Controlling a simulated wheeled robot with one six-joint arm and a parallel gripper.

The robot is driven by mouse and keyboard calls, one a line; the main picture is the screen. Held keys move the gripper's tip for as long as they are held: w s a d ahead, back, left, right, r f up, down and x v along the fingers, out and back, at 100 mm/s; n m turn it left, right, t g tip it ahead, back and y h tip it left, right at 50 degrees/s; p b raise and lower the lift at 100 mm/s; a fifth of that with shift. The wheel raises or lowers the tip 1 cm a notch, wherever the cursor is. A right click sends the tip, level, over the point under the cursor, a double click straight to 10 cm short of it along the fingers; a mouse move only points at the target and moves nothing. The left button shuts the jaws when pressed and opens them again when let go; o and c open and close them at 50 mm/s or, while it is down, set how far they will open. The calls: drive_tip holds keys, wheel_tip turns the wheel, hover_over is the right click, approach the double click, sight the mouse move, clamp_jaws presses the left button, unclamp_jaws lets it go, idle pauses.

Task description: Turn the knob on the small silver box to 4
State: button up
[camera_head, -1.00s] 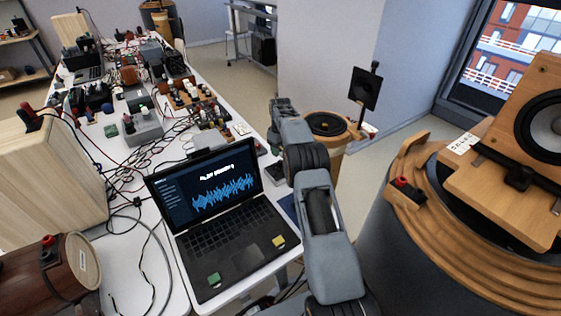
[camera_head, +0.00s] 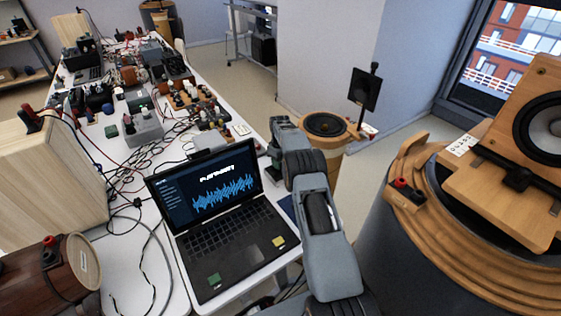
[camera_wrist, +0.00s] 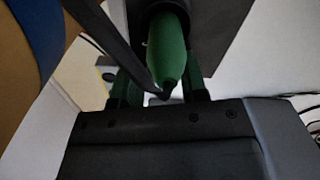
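A small silver-grey box (camera_head: 144,130) stands on the long white table in the head view, left of my arm. My gripper (camera_head: 276,172) is beyond the table's right edge, apart from the box and pointing down. In the wrist view its two dark green fingers (camera_wrist: 161,93) stand apart with a gap between them. A tapered green item (camera_wrist: 168,50) shows by the gap; I cannot tell what it is. The box is not identifiable in the wrist view.
A laptop (camera_head: 225,235) with a waveform stands at the table's near end. Cables (camera_head: 160,150) and several electronic parts crowd the table around the box. A wooden speaker cabinet (camera_head: 50,175) is on the left, and round wooden speakers (camera_head: 326,125) stand right of my arm.

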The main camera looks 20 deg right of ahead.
drive_tip(key=c, duration=0.6)
drive_tip(key=shift+d, duration=0.15)
drive_tip(key=shift+c, duration=0.5)
drive_tip(key=shift+m+b, duration=0.65)
drive_tip(key=shift+m, duration=0.55)
drive_tip(key=shift+m+b, duration=0.4)
drive_tip(key=shift+m, duration=2.1)
